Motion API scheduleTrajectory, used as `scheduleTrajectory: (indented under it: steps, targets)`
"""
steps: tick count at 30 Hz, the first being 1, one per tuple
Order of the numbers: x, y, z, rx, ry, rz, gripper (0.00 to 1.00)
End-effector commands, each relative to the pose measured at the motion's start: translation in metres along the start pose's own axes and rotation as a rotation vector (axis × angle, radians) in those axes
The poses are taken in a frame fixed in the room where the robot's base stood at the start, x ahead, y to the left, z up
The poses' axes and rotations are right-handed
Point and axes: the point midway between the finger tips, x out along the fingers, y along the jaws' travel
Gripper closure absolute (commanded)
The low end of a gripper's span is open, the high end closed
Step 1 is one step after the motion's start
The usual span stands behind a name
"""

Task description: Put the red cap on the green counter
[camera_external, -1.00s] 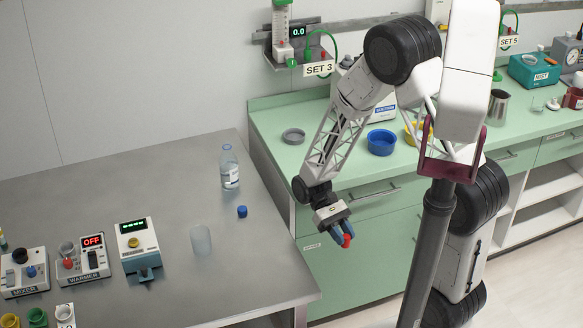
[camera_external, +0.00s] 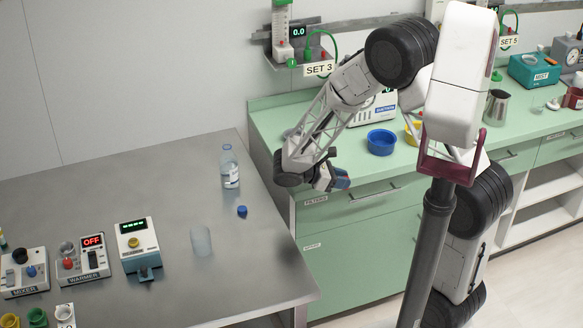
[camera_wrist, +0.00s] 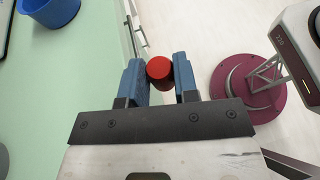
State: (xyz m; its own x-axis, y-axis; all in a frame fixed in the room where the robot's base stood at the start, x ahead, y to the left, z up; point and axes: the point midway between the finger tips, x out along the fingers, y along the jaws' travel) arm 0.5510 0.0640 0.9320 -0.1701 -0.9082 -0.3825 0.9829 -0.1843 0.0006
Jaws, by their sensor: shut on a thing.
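The red cap (camera_wrist: 159,69) is between the blue fingers of my gripper (camera_wrist: 161,82) in the wrist view, with a finger against each side. In the external view my gripper (camera_external: 340,180) is just in front of the green counter's front edge, and the cap is mostly hidden there. The green counter (camera_external: 272,118) runs along the back wall; its top also shows at the left of the wrist view (camera_wrist: 60,90). In the wrist view the cap appears over the gap beside the counter, above the pale floor.
A blue bowl (camera_external: 381,142) and a white scale (camera_external: 372,108) stand on the counter. A grey metal table (camera_external: 150,180) at the left holds a bottle (camera_external: 229,167), a blue cap (camera_external: 242,211) and a clear cup (camera_external: 201,241). Bare counter top shows left of the scale.

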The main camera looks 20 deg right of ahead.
Motion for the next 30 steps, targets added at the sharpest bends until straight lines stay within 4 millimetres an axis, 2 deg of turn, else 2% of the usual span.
scheduleTrajectory:
  steps: [6, 12, 30]
  targets:
    - [-0.020, 0.044, 0.016, -0.077, 0.001, 0.191, 0.94]
    - [-0.031, 0.064, 0.023, -0.115, 0.000, 0.279, 0.94]
    - [-0.033, 0.067, 0.024, -0.122, 0.000, 0.292, 0.94]
